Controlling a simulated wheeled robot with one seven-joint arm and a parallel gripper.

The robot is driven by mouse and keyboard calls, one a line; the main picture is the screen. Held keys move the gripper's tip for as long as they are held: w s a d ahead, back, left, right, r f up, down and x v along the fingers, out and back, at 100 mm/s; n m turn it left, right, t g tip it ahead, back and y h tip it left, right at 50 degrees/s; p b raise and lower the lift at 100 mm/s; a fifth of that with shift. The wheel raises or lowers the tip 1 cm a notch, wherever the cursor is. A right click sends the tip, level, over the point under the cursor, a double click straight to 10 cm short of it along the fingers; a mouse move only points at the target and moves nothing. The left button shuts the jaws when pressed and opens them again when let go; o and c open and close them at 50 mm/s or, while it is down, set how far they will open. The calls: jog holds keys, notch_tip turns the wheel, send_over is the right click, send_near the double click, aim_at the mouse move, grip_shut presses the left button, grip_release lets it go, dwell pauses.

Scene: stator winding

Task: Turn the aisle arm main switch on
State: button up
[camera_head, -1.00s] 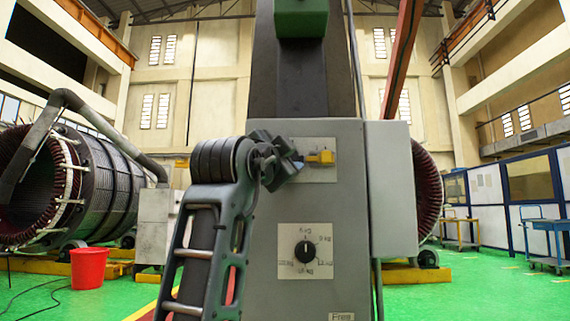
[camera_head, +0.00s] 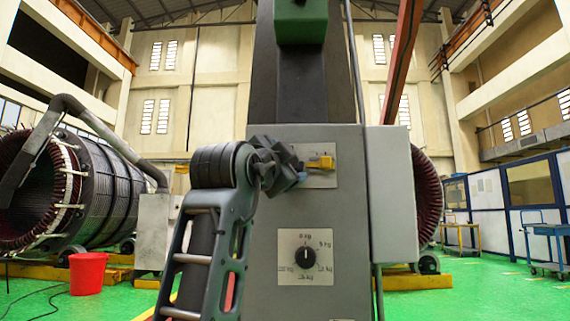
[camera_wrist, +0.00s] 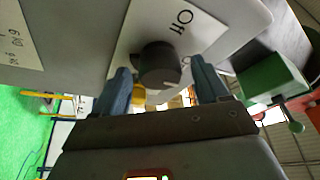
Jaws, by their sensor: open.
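The main switch plate (camera_head: 328,178) is on the front of a grey control box, with a yellow switch part (camera_head: 320,163) on it. In the wrist view the plate (camera_wrist: 178,35) reads "Off" beside a dark round knob (camera_wrist: 160,65), and a bit of yellow (camera_wrist: 138,95) shows beyond it. My gripper (camera_head: 292,166) is just left of the yellow part in the head view. In the wrist view my gripper (camera_wrist: 160,72) is open, its two blue fingers on either side of the knob, with gaps showing. Whether a finger touches it I cannot tell.
Below the switch is a weight dial (camera_head: 305,257) marked in kg. A grey side box (camera_head: 391,195) sticks out at right. A large stator (camera_head: 95,190) and a red bucket (camera_head: 88,273) stand at left.

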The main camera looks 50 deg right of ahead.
jog(key=v, duration=0.7)
jog(key=shift+a+p, duration=0.3)
jog(key=shift+a, duration=0.05)
jog(key=shift+s+f, duration=0.1)
